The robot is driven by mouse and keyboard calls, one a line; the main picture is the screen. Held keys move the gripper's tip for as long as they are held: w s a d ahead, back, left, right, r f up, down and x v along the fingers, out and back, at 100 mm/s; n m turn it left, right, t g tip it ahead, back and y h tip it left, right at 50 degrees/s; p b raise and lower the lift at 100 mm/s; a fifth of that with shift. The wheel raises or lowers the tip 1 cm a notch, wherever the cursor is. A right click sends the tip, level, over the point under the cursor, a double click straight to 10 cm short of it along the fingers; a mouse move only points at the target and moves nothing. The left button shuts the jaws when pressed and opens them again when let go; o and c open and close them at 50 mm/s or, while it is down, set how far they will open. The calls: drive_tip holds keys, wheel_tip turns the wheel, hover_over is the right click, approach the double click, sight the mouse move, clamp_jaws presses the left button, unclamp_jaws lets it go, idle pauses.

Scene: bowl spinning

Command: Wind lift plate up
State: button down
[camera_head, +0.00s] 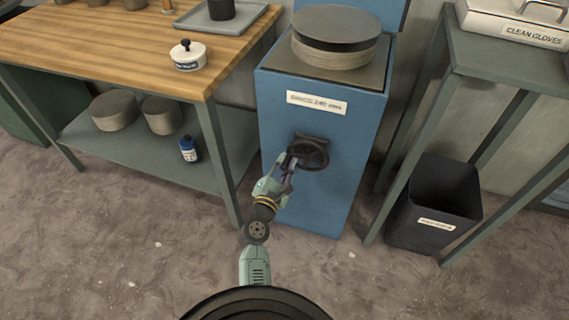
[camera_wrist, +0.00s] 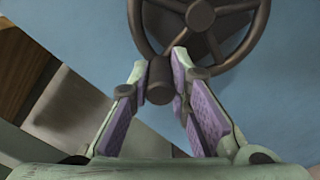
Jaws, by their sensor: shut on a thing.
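The lift plate (camera_head: 335,60) is a round grey disc stack with a dark top on the blue machine (camera_head: 318,190). A dark handwheel (camera_head: 312,153) is on the front of the machine; in the wrist view its rim and spokes (camera_wrist: 200,18) fill the top. A dark knob (camera_wrist: 160,82) sticks out from the wheel's rim at its lower left. My gripper (camera_head: 287,163) is at the wheel's left side. In the wrist view its purple-padded fingers (camera_wrist: 170,75) are shut on the knob, one on each side.
A wooden-topped workbench (camera_head: 120,45) with a lower shelf stands at left, holding a white lidded pot (camera_head: 188,57) and a blue bottle (camera_head: 189,149). A dark bin (camera_head: 436,200) stands at right under a grey-green table (camera_head: 480,62). The floor in front is clear.

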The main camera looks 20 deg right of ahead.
drive_tip(key=shift+r, duration=0.1)
drive_tip(key=c, duration=1.5)
unclamp_jaws()
wheel_tip(320, 180, up, 10)
drive_tip(key=shift+r, duration=0.1)
